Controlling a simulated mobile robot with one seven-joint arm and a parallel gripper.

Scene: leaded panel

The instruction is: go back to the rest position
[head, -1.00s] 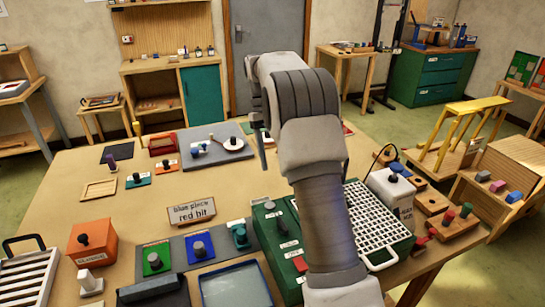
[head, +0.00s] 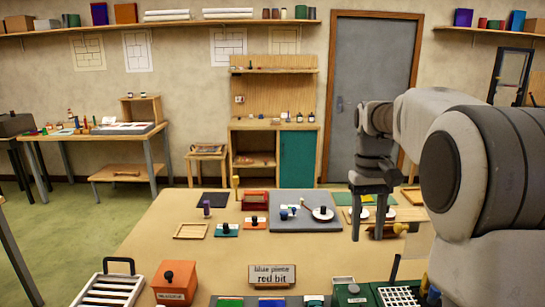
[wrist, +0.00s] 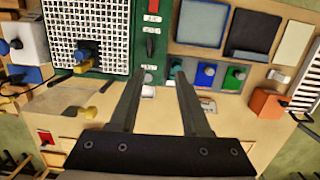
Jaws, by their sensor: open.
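My gripper (head: 371,212) hangs over the right side of the wooden table in the head view, fingers pointing down. In the wrist view its two dark fingers (wrist: 161,76) are spread apart with nothing between them. The table and its tools lie beyond the fingertips, which touch nothing that I can see. My arm fills the right side of the head view and hides part of the table and wall there.
The table holds a grey board (head: 290,224), a sign (head: 272,275), an orange box (head: 174,281) and a white rack (head: 103,291). The wrist view shows a white grid (wrist: 88,22) on a green case. Open floor (head: 100,215) lies left of the table.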

